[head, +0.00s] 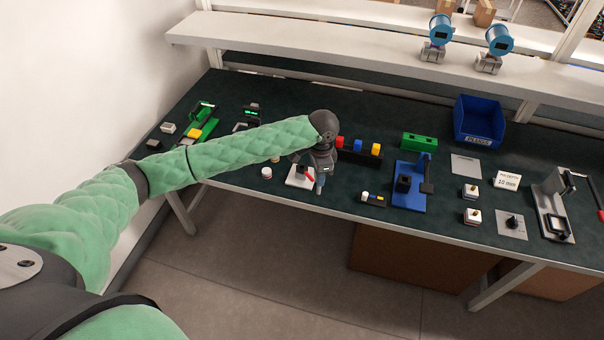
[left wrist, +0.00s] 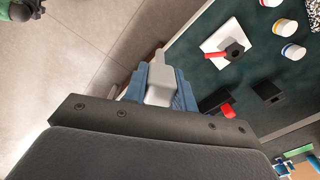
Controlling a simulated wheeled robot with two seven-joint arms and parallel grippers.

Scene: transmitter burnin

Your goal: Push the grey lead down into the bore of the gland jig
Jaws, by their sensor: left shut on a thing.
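My left gripper (head: 320,184) is above the table's front edge in the head view. Its blue fingers (left wrist: 161,88) are shut on a light grey piece with a narrow tip, which looks like the grey lead (left wrist: 159,84). A white plate with a black block and a red handle, which looks like the gland jig (head: 293,182), lies just left of the gripper. In the left wrist view the jig (left wrist: 213,39) is to the upper right, apart from the lead, and the lead's tip shows against the floor. My right gripper is out of view.
A rack with red, blue and yellow pieces (head: 358,154) is behind. Small white pots (head: 267,173) stand to the left. A blue bin (head: 480,138) is at the back right.

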